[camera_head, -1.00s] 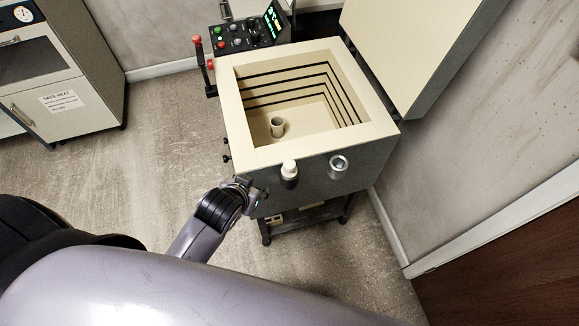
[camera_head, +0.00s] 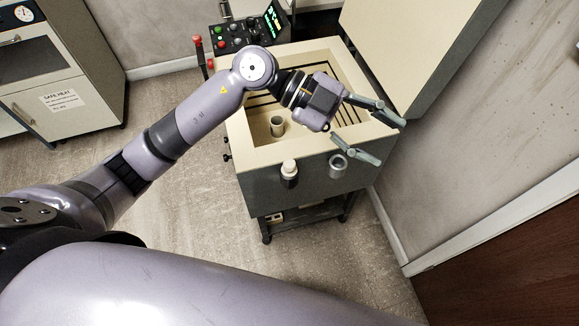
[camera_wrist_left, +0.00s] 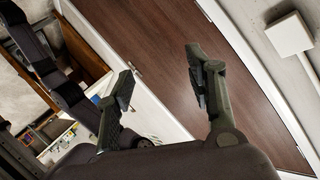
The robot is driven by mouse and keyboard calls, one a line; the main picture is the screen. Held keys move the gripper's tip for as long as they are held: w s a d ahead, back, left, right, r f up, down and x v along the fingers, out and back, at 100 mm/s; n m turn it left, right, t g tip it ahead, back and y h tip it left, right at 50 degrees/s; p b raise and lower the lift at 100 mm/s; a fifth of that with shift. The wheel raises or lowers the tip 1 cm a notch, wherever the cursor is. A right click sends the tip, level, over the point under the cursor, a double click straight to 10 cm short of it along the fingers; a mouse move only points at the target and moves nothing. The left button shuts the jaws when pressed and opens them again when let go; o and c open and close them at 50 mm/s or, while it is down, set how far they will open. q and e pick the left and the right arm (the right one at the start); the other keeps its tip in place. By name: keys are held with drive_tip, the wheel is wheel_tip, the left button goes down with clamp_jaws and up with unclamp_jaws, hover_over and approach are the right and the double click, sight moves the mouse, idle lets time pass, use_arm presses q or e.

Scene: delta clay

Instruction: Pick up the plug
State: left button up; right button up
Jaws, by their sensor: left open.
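The plug (camera_head: 289,170), pale-topped with a dark lower part, sits at the kiln's front wall, below the rim. My left gripper (camera_head: 389,142) is open and empty, its two fingers spread toward the right over the kiln's right front corner. It is to the right of the plug and higher in the picture, not touching it. In the left wrist view my open gripper (camera_wrist_left: 160,72) shows nothing between its fingers. The plug cannot be made out there. My right gripper is not seen.
The open kiln (camera_head: 262,155) holds a small cup (camera_head: 277,126). A metal port (camera_head: 338,165) is to the right of the plug. The raised lid (camera_head: 430,50) and wall stand close on the right. A control box (camera_head: 240,35) is behind. Floor is clear at left.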

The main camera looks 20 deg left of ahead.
use_arm(q)
drive_tip(key=w+a+f+n+y, duration=0.1)
drive_tip(key=w+a+f+y, duration=0.1)
drive_tip(key=a+f+y, duration=0.5)
drive_tip(key=n+y, duration=0.4)
drive_tip(key=y, duration=0.2)
approach(289, 163)
drive_tip(key=shift+t, duration=0.4)
drive_tip(key=f+p, duration=0.2)
drive_tip(key=f, duration=0.1)
drive_tip(key=f+p, duration=0.1)
drive_tip(key=f, duration=0.1)
drive_tip(key=shift+s, duration=0.35)
drive_tip(key=f+p, duration=0.1)
drive_tip(key=f, duration=0.1)
drive_tip(key=d+f, duration=0.1)
drive_tip(key=f, duration=0.1)
drive_tip(key=shift+s+p, duration=0.1)
drive_tip(key=shift+p, duration=0.25)
drive_tip(key=shift+d+f, duration=0.1)
drive_tip(key=shift+f, duration=0.5)
drive_tip(key=shift+c, duration=0.5)
clamp_jaws()
